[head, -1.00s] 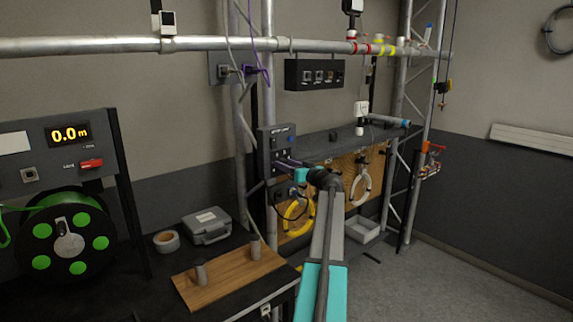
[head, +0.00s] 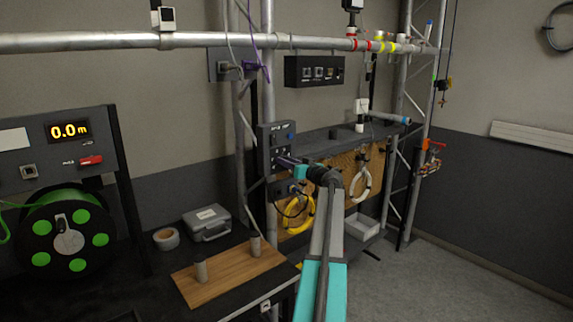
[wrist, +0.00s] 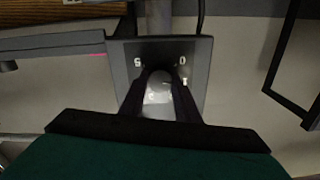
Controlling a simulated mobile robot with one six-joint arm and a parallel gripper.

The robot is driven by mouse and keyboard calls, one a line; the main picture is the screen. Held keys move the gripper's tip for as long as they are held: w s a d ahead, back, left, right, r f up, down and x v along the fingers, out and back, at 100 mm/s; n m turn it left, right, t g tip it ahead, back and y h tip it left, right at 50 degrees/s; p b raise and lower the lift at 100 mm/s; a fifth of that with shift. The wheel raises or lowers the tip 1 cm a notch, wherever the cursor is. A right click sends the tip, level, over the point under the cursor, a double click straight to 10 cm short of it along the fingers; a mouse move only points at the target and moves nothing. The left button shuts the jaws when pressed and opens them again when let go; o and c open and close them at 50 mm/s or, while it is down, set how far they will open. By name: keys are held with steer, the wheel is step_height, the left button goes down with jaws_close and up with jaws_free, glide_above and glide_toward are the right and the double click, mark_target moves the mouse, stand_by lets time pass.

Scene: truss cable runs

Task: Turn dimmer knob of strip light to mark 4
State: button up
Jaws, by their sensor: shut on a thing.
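The dimmer box is a dark grey panel (head: 265,140) on the truss upright in the head view. In the wrist view its face (wrist: 122,68) fills the upper middle, with white marks reading 5, 0 and 1 around the knob. The dimmer knob (wrist: 157,92) is light grey and sits between my fingers. My gripper (wrist: 160,88) is shut on the knob, one dark finger on each side. In the head view my gripper (head: 286,163) reaches the panel front from the right. The knob's pointer and the other marks are hidden or unclear.
A yellow cable coil (head: 299,217) hangs below the panel and a white coil (head: 361,184) hangs right of my arm. A black socket box (head: 314,71) is above. A wooden board (head: 226,273) with two posts lies on the bench. Floor at right is clear.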

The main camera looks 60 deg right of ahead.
steer(key=shift+f+m+p, duration=0.1)
steer(key=shift+m+p, duration=1.8)
steer(key=shift+m, duration=13.7)
